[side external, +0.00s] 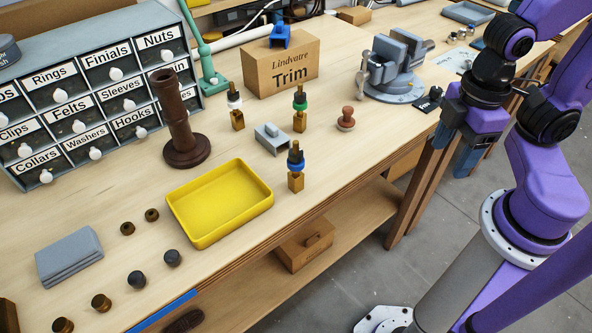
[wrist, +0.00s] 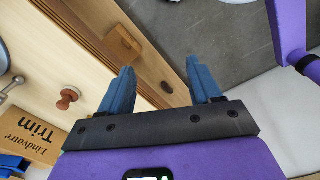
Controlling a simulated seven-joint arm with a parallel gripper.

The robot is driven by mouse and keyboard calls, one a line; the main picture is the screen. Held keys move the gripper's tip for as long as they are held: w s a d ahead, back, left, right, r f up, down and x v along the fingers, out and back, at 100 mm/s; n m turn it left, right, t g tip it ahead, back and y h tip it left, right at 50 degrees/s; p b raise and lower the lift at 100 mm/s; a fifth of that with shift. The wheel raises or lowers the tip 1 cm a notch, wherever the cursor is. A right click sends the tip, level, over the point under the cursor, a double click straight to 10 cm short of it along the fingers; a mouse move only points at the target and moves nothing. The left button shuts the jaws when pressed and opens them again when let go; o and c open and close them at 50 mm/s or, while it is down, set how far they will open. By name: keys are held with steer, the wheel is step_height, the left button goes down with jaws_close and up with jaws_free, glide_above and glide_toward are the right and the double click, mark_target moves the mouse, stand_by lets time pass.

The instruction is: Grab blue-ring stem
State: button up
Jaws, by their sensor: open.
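The blue-ring stem (side external: 296,160) stands upright in a small brass-coloured block (side external: 295,182), right of the yellow tray and near the front edge of the bench. My gripper (side external: 467,158) is open and empty, well to the right of the stem, beyond the bench's front edge. In the wrist view the two blue fingers (wrist: 161,82) are apart over the bench edge and grey floor. The blue-ring stem is not in the wrist view.
Similar stems with a white ring (side external: 236,101) and a green ring (side external: 300,106) stand behind. A grey block (side external: 271,139), yellow tray (side external: 242,226), brown stamp (side external: 346,118), Trim box (side external: 283,72) and vise (side external: 392,75) are around. Bench to the stem's right is clear.

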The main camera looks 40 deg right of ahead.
steer(key=n+h, duration=0.1)
steer(key=n, duration=0.1)
steer(key=n+t+y, duration=0.4)
steer(key=n+t, duration=0.9)
steer(key=n, duration=1.1)
glide_toward(298, 156)
steer(key=shift+d+f+x, duration=0.1)
steer(key=shift+d+x, duration=0.05)
steer(key=shift+x, duration=3.1)
steer(key=shift+d+f+x, duration=0.1)
steer(key=shift+f+x, duration=0.05)
steer(key=shift+x, duration=3.15)
steer(key=shift+c, duration=0.3)
steer(key=shift+r, duration=0.1)
jaws_close()
